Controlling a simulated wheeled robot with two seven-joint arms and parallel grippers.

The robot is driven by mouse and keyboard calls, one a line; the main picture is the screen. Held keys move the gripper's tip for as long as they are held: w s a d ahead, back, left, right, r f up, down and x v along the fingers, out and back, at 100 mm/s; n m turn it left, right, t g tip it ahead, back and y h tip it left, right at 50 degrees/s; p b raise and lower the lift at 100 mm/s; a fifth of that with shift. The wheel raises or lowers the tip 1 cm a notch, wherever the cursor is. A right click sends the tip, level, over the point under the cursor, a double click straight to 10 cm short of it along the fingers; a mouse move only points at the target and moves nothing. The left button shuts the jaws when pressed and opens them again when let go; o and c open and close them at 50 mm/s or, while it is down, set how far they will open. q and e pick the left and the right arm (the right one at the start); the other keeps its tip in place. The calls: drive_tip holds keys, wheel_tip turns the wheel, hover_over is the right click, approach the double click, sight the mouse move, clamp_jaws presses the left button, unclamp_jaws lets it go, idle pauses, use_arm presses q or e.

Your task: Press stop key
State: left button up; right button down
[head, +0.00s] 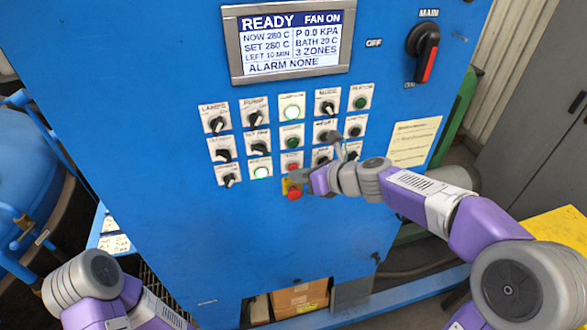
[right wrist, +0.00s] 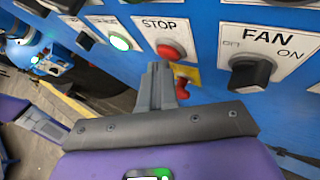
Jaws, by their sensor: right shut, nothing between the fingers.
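The stop key is a round red button (right wrist: 168,51) on a white plate labelled STOP. In the head view the red button (head: 292,167) sits in the middle column of the blue panel's key rows. My right gripper (right wrist: 160,66) is shut and empty, its fingertips pointing at the panel just below the red button. I cannot tell whether the tips touch anything. My left arm shows at the lower left; its gripper is out of view.
A red mushroom knob (head: 294,194) on a yellow plate is right below the stop key. A FAN selector (right wrist: 250,72) is to the right, a lit green button (right wrist: 120,42) to the left. The display (head: 290,42) reads READY, FAN ON. A main switch (head: 424,52) is upper right.

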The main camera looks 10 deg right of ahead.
drive_tip(key=shift+s, duration=0.7)
drive_tip(key=s, duration=0.5)
drive_tip(key=shift+d, duration=0.1)
idle(0.6)
